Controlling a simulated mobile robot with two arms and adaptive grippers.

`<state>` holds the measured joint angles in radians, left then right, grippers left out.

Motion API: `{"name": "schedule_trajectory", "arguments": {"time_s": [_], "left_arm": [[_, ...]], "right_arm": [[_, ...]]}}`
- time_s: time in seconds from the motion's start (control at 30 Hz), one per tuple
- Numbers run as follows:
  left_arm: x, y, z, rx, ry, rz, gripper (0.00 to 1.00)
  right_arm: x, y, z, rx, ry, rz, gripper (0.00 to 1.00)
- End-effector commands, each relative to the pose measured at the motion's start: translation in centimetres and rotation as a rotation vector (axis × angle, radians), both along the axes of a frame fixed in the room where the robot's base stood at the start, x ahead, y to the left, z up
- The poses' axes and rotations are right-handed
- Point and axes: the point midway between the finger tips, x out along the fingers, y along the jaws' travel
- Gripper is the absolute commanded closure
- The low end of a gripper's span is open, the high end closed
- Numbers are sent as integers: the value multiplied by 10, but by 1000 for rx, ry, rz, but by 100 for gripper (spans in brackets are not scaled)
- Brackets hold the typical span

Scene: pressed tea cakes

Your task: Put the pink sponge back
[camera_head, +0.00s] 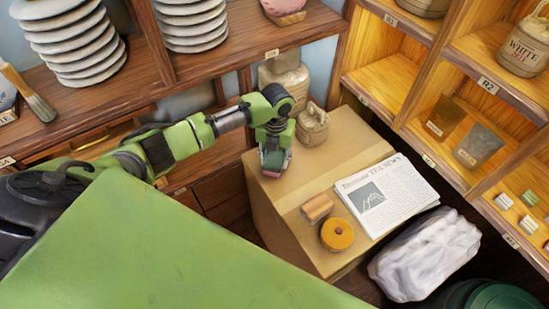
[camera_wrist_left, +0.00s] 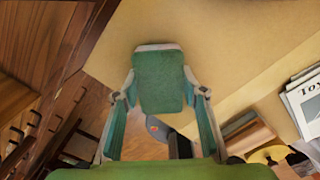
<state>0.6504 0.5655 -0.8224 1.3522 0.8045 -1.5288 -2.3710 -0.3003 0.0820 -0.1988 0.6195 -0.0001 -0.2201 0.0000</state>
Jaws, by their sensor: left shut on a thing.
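My left gripper (camera_head: 272,152) reaches over the left part of the cardboard box top (camera_head: 345,145), pointing down. It is shut on the sponge, a small block with a green face and a pale pinkish edge (camera_head: 271,170). In the left wrist view the sponge's green face (camera_wrist_left: 158,82) sits between the two fingers of the left gripper (camera_wrist_left: 158,95). Its pale edge shows at the far end. Most of the pink side is hidden. I cannot tell whether the sponge touches the box top. My right gripper is not in view.
On the box lie a newspaper (camera_head: 385,195), a yellow roll (camera_head: 337,234) and a brown block (camera_head: 317,208); a tied cloth bag (camera_head: 312,127) stands behind. Labelled wooden shelves (camera_head: 490,85) rise at right. Stacked plates (camera_head: 75,40) and a pink item (camera_head: 284,7) occupy the back shelf.

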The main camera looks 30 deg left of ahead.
Motion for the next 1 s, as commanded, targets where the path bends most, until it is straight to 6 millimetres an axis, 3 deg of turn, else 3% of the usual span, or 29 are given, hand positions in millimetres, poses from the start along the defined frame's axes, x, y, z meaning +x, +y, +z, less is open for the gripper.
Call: {"name": "schedule_trajectory", "arguments": {"time_s": [0.03, 0.07, 0.1, 0.13, 0.57, 1.0], "left_arm": [[0, 0, -3, 0, 0, 0, 81], [0, 0, -2, 0, 0, 0, 56], [0, 0, -2, 0, 0, 0, 46], [0, 0, -2, 0, 0, 0, 44], [1, 0, 7, 0, -1, 0, 44], [1, -2, 94, 0, -3, -1, 44]], "right_arm": [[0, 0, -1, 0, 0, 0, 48], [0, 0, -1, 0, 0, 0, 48], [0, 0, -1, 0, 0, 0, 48], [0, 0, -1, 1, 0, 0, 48], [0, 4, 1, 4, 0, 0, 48], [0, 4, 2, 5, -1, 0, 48]]}}
